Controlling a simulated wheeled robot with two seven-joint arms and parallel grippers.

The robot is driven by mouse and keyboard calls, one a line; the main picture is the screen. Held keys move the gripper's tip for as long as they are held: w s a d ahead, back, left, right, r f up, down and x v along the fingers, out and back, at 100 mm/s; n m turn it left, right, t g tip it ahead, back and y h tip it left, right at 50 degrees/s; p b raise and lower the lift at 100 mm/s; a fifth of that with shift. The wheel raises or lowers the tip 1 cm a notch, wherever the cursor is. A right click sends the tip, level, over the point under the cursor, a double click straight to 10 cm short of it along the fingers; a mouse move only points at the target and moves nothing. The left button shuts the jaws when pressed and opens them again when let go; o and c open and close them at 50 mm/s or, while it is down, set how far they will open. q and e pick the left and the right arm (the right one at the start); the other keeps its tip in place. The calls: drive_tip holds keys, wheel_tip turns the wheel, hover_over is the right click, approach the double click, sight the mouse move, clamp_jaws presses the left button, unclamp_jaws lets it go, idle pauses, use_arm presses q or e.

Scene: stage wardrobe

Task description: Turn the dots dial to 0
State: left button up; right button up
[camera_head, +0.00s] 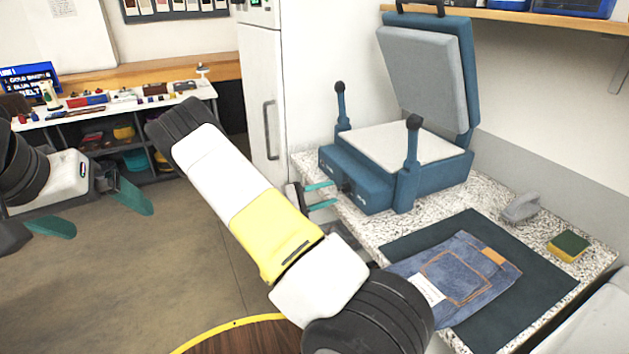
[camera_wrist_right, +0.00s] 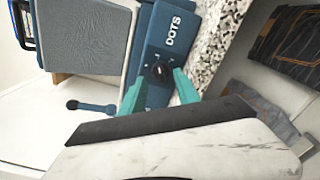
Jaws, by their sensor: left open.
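The dots dial (camera_wrist_right: 158,71) is a small dark knob on the front of the blue heat press (camera_head: 362,190), near white "DOTS" lettering in the right wrist view. Its pointer setting is too small to read. My right gripper (camera_head: 336,194) is at the press front, with its teal fingers pointing at the dial. In the wrist view the fingertips (camera_wrist_right: 159,80) are apart on either side of the dial; I cannot tell whether they touch it. My left gripper (camera_head: 111,222) is open and empty over the floor at the left.
The press lid stands raised. Folded jeans (camera_head: 465,275) lie on a dark mat (camera_head: 545,300) on the speckled counter (camera_head: 465,200). A brush (camera_head: 521,208) and a sponge (camera_head: 568,246) lie to the right. A round wooden top (camera_head: 245,340) is below my right arm.

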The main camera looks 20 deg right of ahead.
sight(339, 189)
drive_tip(key=shift+w+d, duration=0.1)
drive_tip(key=shift+d, duration=1.95)
clamp_jaws()
drive_tip(key=n, duration=0.5)
drive_tip(key=shift+n, duration=0.3)
drive_tip(key=n, duration=0.6)
drive_tip(key=shift+w+r, duration=0.1)
drive_tip(key=shift+w, duration=0.05)
